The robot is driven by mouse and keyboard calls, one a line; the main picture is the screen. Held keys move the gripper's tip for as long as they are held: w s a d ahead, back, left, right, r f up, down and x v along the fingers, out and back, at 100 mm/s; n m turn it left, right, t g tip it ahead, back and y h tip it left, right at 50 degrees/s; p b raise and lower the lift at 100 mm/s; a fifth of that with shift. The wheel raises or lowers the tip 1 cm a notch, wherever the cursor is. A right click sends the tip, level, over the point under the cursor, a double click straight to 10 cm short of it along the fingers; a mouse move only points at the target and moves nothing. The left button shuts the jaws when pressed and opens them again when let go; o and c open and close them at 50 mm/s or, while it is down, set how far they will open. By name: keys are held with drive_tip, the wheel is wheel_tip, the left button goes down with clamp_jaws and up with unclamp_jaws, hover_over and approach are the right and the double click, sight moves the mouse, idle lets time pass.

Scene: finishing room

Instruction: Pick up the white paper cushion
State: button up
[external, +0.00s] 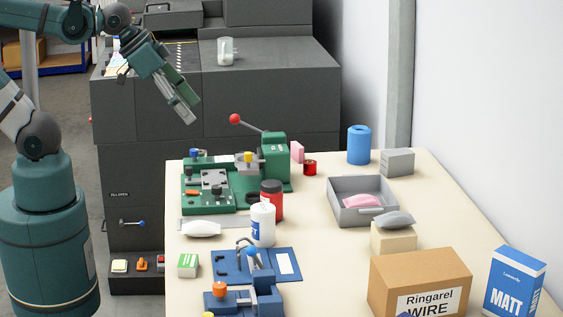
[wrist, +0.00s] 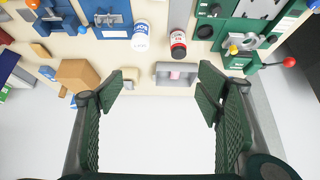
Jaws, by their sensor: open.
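The white paper cushion (external: 201,228) is a small, puffy white packet near the table's left edge. It lies on a flat grey sheet (external: 232,223), left of a white bottle (external: 262,225). I cannot make out the cushion in the wrist view. My gripper (external: 188,113) is high up, behind and left of the table in the external view, well apart from the cushion. In the wrist view my gripper (wrist: 160,82) has its two fingers wide apart with nothing between them.
A green machine (external: 215,188) with a red-knobbed lever stands behind the cushion. A red jar (external: 271,200) and a blue fixture (external: 228,267) are nearby. A grey tray (external: 340,213) holds a pink packet. A grey packet (external: 395,220) rests on a beige block. A cardboard box (external: 420,270) stands front right.

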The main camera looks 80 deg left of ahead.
drive_tip(key=o, duration=0.4)
drive_tip(key=m+g+b, duration=0.5)
drive_tip(key=m+g, duration=0.2)
drive_tip(key=m, duration=1.1)
hover_over(199, 225)
drive_tip(key=f, duration=2.3)
drive_tip(key=shift+w+a, duration=0.15)
drive_tip(key=shift+w, duration=0.1)
drive_tip(key=shift+s+f+m, duration=0.2)
drive_tip(key=shift+f+m, duration=0.2)
drive_tip(key=shift+f, duration=0.35)
